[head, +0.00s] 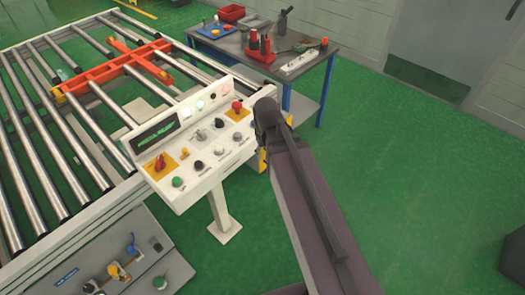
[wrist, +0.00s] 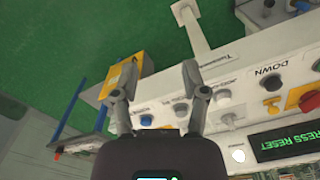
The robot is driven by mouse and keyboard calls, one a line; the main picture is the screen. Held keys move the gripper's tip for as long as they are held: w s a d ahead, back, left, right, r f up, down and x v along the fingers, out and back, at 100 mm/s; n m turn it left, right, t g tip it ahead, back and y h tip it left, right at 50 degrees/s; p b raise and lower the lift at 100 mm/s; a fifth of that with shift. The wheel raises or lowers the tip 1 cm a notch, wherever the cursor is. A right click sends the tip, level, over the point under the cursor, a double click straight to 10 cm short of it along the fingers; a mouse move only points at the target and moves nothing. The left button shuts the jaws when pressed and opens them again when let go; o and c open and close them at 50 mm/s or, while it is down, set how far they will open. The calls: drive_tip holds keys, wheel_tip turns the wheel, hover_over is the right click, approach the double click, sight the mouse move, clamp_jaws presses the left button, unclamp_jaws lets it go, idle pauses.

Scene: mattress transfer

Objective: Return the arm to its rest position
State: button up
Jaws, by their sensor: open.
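My arm (head: 315,215) reaches up from the bottom of the head view, its far end just right of the white control panel (head: 215,165). My gripper (wrist: 160,70) is open and empty in the wrist view, its two fingers spread apart. The control panel (wrist: 240,78) fills the right of that view, with knobs, a red button (wrist: 310,101) and a green lit display (wrist: 290,140). In the head view the arm hides the fingers. Whether the fingers touch the panel cannot be told.
A roller conveyor (head: 50,140) with an orange frame (head: 115,65) lies at the left. A workbench (head: 325,58) with red bins and tools stands behind the panel. Open green floor (head: 430,180) lies to the right. A dark object (head: 513,255) is at the right edge.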

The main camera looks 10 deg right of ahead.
drive_tip(key=s, duration=0.1)
drive_tip(key=s+d+m, duration=0.1)
drive_tip(key=s, duration=0.1)
drive_tip(key=shift+d+f+m+b, duration=0.15)
drive_tip(key=shift+f+m+b, duration=0.15)
drive_tip(key=shift+f+b, duration=0.05)
